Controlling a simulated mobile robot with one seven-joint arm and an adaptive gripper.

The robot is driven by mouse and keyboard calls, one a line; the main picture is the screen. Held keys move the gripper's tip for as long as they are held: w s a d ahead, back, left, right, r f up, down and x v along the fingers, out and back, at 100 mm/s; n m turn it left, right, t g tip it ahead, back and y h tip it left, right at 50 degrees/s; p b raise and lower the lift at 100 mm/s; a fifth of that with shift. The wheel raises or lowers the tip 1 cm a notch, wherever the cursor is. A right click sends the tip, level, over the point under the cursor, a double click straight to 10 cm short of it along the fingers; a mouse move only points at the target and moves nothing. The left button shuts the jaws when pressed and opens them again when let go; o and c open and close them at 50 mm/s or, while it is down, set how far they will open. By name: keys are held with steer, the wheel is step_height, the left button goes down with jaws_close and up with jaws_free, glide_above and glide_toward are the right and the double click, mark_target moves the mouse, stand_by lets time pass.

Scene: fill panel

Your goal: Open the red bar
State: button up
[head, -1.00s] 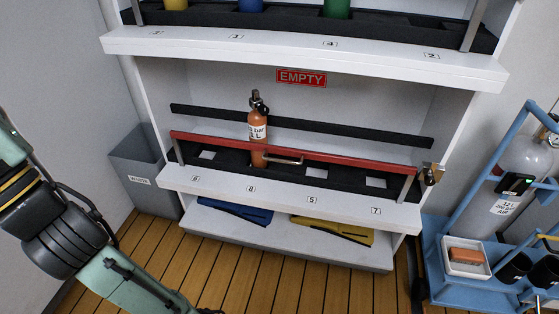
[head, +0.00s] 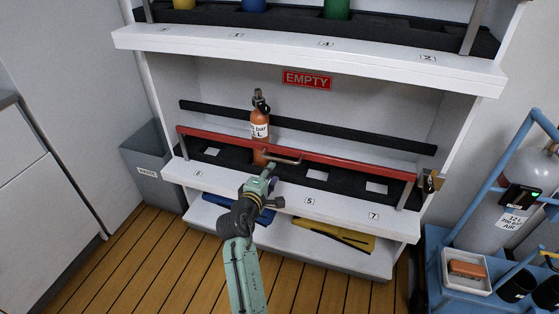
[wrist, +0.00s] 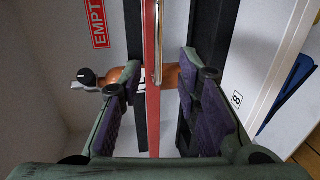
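The red bar (head: 350,164) runs across the front of the lower shelf. It carries a metal handle (head: 283,159) near its middle and has a brass-coloured latch (head: 430,182) at its right end. My gripper (head: 268,172) is just in front of the shelf, close below and left of the handle. In the wrist view my gripper (wrist: 157,72) is open, with the red bar (wrist: 152,110) showing in the gap between its fingers. The handle also shows in the wrist view (wrist: 158,40), at the top. I cannot tell whether the fingers touch the bar.
An orange cylinder (head: 260,127) stands upright behind the bar. Above it is a red EMPTY sign (head: 307,79). Blue and yellow items lie on the bottom shelf (head: 335,235). A grey bin (head: 148,160) stands left, a blue cart (head: 455,299) right.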

mark_target(278, 160)
steer(key=x, duration=1)
steer(key=shift+r+p, duration=0.15)
steer(key=shift+p, duration=0.2)
steer(key=shift+c, duration=0.5)
jaws_close()
steer(key=shift+a, duration=0.1)
